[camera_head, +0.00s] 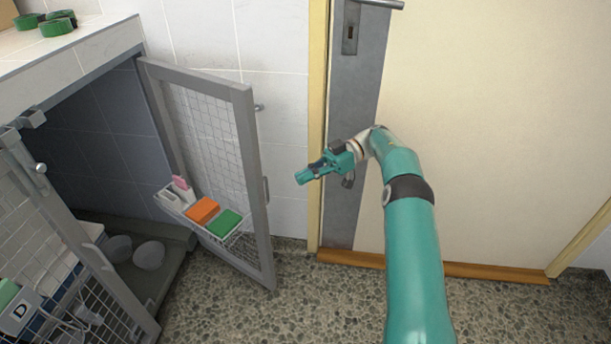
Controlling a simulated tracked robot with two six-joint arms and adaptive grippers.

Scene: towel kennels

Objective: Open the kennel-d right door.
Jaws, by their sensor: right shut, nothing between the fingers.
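The kennel-d right door (258,185) is a grey frame with wire mesh. It stands swung out from the kennel's right side, so the dark opening (105,140) shows beside it. My left gripper is out of view.
A wire basket on the right door holds an orange block (203,210), a green block (224,223) and a pink item (180,183). Two grey bowls (149,255) sit inside the kennel. Green tape rolls (57,27) lie on top. Speckled floor (300,310) is clear in front.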

